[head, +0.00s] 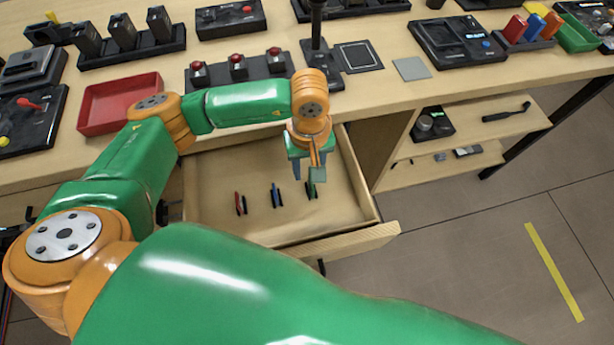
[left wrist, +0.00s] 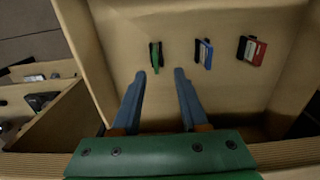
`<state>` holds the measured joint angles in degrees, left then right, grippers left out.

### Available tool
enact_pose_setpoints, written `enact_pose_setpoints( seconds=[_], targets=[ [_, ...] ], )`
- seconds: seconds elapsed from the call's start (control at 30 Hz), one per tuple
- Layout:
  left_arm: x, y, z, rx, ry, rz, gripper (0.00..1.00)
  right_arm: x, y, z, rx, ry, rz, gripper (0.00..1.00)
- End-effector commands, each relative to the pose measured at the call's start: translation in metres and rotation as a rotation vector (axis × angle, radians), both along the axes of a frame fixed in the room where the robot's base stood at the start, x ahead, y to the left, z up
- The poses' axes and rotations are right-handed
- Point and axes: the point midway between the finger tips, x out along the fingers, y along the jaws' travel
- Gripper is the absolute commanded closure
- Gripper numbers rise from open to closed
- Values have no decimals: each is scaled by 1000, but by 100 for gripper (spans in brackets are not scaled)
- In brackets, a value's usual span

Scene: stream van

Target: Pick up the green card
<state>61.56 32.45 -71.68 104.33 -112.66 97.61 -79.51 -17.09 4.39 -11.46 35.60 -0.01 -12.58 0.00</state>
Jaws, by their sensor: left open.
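The green card (head: 311,190) stands on edge in a dark holder on the floor of the open drawer (head: 215,168). It is the rightmost of the cards in the head view and the leftmost in the left wrist view (left wrist: 156,54). My left gripper (head: 308,178) points down into the drawer close to the green card. Its two fingers (left wrist: 160,73) are apart and empty, with the card just beyond and roughly between the tips in the left wrist view. My right gripper is out of view.
A blue card (head: 276,195) and a red card (head: 239,203) stand left of the green one in the head view. Drawer walls surround them. The desk above holds a red tray (head: 118,103), a row of red buttons (head: 238,66) and other gear.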

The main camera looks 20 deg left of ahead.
Motion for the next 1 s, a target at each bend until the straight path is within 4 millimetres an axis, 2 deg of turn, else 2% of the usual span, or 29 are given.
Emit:
enact_pose_setpoints(
  seconds=[0.17,0.3,0.4,0.5,0.67,0.83,1.0],
  targets=[
    [0,-1,-20,1,6,1,56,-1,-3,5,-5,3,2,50],
    [4,-4,-46,0,6,3,56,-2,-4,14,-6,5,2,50],
    [5,-5,-65,0,5,2,56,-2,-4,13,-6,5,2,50],
    [6,-4,-72,1,2,0,56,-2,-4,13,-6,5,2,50],
    [6,-4,-72,0,0,0,56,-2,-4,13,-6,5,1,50],
    [6,-4,-72,-1,1,1,99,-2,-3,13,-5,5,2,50],
    [6,-4,-72,-1,1,1,100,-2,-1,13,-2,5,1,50]
  ],
)
